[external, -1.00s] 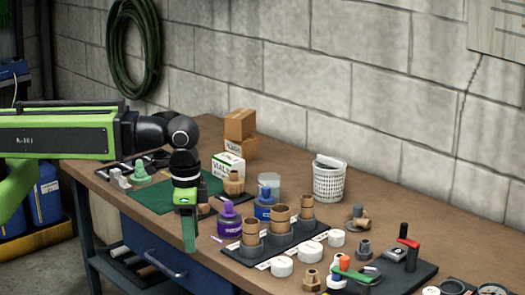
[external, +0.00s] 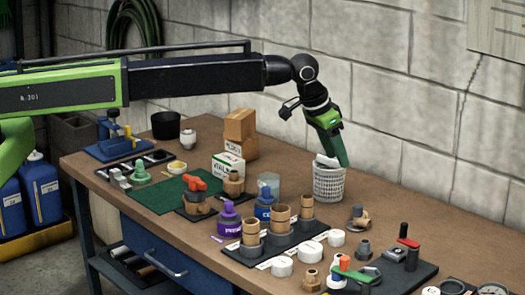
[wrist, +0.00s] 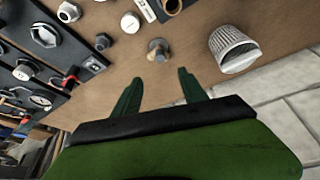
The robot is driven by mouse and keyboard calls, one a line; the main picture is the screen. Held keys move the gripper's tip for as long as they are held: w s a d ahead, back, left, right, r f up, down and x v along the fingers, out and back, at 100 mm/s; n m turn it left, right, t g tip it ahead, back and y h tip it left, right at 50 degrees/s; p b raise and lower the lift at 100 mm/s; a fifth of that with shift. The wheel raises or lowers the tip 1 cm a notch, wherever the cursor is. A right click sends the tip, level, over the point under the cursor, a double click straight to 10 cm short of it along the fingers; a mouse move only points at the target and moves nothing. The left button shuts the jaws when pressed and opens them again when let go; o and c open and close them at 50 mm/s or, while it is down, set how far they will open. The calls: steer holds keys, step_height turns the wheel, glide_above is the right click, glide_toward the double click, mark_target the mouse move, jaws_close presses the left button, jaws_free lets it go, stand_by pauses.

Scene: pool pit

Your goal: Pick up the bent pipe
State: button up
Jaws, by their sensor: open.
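A short brown and grey bent fitting (external: 357,218), which looks like the bent pipe, stands on the brown bench right of the white basket. In the wrist view the same fitting (wrist: 158,50) lies beyond my fingertips, roughly in line with the gap between them. My gripper (external: 343,163) is tilted downward and overlaps the basket's rim in the external view. In the wrist view my gripper (wrist: 160,88) has its two green fingers spread apart, with nothing between them. The fitting is apart from the fingers.
The white basket (external: 329,186) stands behind and left of the fitting; it shows at the right in the wrist view (wrist: 232,48). Brown pipe pieces in a grey rack (external: 280,222) and white caps (external: 336,238) are to the left. A black tool board (external: 400,262) lies in front. Bare bench surrounds the fitting.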

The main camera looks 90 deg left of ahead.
steer(key=b, duration=1.1)
glide_above(357, 206)
steer(key=s+d, duration=0.1)
steer(key=s, duration=0.2)
steer(key=f, duration=1.1)
steer(key=shift+w+d+f, duration=0.1)
steer(key=shift+w+f, duration=0.05)
steer(key=shift+w, duration=0.05)
steer(key=b+x, duration=0.4)
steer(key=x, duration=0.1)
steer(key=shift+w+f, duration=0.1)
steer(key=shift+w, duration=0.2)
steer(key=shift+r, duration=0.2)
steer(key=shift+c, duration=0.4)
jaws_close()
